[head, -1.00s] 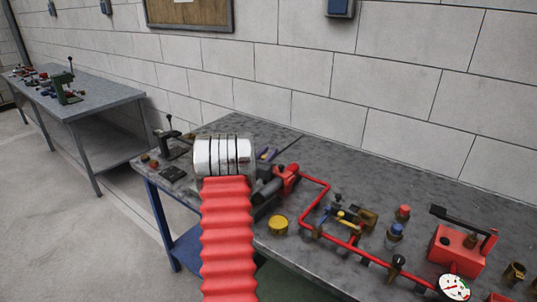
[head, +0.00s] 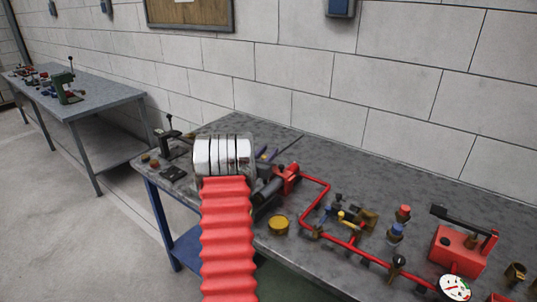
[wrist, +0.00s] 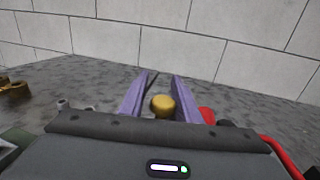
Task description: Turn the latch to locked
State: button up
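My gripper (wrist: 163,82) is open in the wrist view, with two purple fingers apart and pointing toward the wall. A round brass-coloured knob (wrist: 163,106) shows between the fingers, with a gap on both sides. I cannot tell whether it belongs to the latch, or how far below the fingers it lies. In the head view, my gripper (head: 267,154) is low over the bench, mostly hidden behind my silver wrist. I cannot make out the latch in the head view; my arm covers that part of the bench.
A red pump (head: 288,178) and red pipe (head: 318,184) lie right of my wrist. A yellow disc (head: 278,224) sits in front. A black lever device (head: 168,138) stands at the left end of the bench (head: 410,176). The back of the bench is clear before the wall.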

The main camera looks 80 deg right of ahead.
jog(key=shift+o, duration=1.4)
jog(key=shift+a, duration=0.15)
jog(key=w+a, duration=0.2)
jog(key=a, duration=1.1)
jog(key=shift+w+a, duration=0.15)
jog(key=shift+w, duration=0.2)
jog(key=shift+f, duration=0.1)
jog(key=w+m+g, duration=0.1)
jog(key=w+a+m+g+y, duration=0.1)
jog(key=g, duration=0.1)
jog(key=w+a+m+g, duration=0.1)
jog(key=w+g, duration=0.1)
jog(key=shift+w+a+y, duration=0.1)
jog(key=shift+a+y, duration=0.15)
jog(key=shift+y, duration=0.15)
jog(key=shift+d, duration=0.1)
